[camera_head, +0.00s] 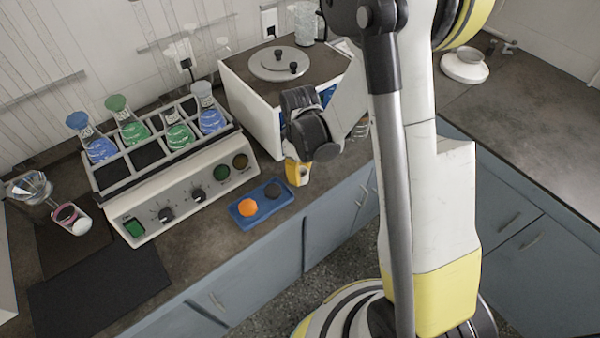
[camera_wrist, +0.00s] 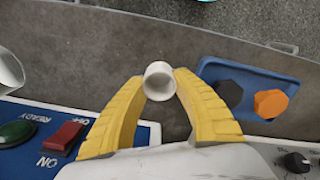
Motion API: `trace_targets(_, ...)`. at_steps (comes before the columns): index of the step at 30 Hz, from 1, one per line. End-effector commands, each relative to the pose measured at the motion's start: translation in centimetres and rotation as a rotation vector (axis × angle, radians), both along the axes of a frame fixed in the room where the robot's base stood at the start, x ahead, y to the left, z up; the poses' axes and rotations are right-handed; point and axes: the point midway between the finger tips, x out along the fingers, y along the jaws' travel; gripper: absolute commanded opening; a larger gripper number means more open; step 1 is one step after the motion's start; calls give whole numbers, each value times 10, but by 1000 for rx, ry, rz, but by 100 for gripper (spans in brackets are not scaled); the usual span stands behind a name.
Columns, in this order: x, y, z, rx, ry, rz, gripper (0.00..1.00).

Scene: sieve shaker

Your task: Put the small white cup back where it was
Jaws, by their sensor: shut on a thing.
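The small white cup (camera_wrist: 158,84) is between the yellow fingertips of my gripper (camera_wrist: 159,77) in the wrist view. The fingers are shut on it from both sides, and its open rim shows. In the head view my gripper (camera_head: 298,173) is over the counter, in front of the white box with the round lid and just right of the blue tray. The cup cannot be made out there. I cannot tell whether the cup touches the counter.
The blue tray (camera_head: 234,214) holds an orange and a dark piece; it also shows in the wrist view (camera_wrist: 207,72). The flask shaker (camera_head: 184,205) stands left, the white box (camera_head: 248,103) behind. The counter's front edge is close. A black mat (camera_head: 100,290) lies at left.

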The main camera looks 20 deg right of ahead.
Motion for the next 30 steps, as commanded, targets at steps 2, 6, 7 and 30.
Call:
trace_targets(2, 0, 0, -2, 0, 0, 0, 12)
trace_targets(6, 0, 0, -3, 0, 0, 0, 52)
trace_targets(7, 0, 0, -3, 0, 0, 0, 52)
trace_targets(30, -1, 0, 91, 0, 0, 0, 52)
